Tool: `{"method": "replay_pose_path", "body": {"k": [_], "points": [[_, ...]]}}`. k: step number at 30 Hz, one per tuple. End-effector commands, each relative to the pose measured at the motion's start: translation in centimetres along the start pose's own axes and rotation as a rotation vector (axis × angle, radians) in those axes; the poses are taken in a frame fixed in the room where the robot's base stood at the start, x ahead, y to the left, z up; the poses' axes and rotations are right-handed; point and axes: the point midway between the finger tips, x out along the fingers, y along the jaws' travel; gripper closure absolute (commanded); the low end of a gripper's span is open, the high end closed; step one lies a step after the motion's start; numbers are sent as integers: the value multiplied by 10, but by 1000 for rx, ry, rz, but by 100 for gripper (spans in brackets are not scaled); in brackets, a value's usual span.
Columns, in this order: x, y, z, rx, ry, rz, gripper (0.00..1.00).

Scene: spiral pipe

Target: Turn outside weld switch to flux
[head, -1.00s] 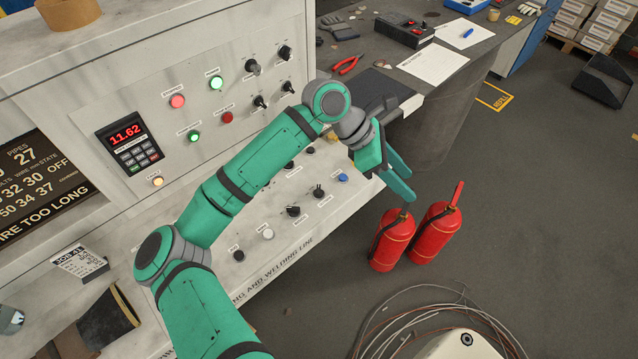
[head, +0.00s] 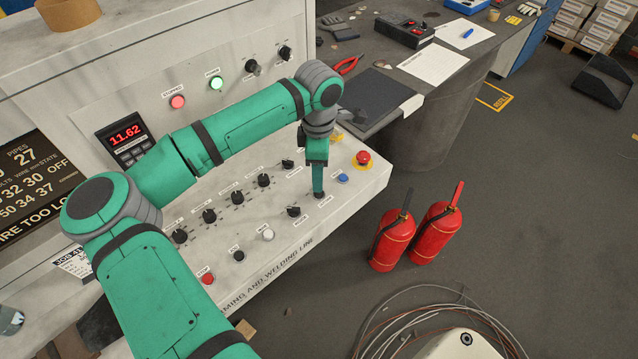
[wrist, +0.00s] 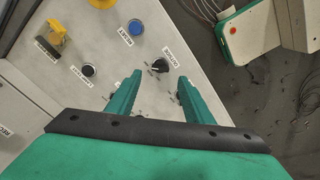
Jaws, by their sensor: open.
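The outside weld switch is a small black knob (wrist: 160,66) with a label beside it reading OUTSIDE. In the wrist view it sits just beyond and between the tips of my gripper (wrist: 160,77), whose two green fingers are open and empty. Which position its pointer marks is too small to read. In the head view my gripper (head: 318,190) points down at the front right of the sloping panel, right over this knob, and largely hides it. I cannot tell whether the fingers touch it.
Another black knob (head: 293,211) stands just left, and a blue button (head: 343,178) and a red emergency button (head: 363,158) lie to the right. More knobs (head: 209,216) run along the panel. Two red fire extinguishers (head: 388,240) stand on the floor to the right.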

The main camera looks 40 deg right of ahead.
Motion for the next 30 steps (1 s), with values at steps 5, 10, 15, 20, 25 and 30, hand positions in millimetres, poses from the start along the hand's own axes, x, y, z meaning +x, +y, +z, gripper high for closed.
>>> {"method": "replay_pose_path", "body": {"k": [5, 10, 15, 20, 25, 30], "points": [[31, -1, 1, 0, -3, -2, 53], [50, 0, 1, 0, -3, -1, 53], [57, 0, 0, 0, -1, 1, 53], [58, 0, -2, -4, -1, 1, 53], [57, 0, -1, -2, -1, 1, 70], [57, 0, 2, 2, -2, 0, 94]]}}
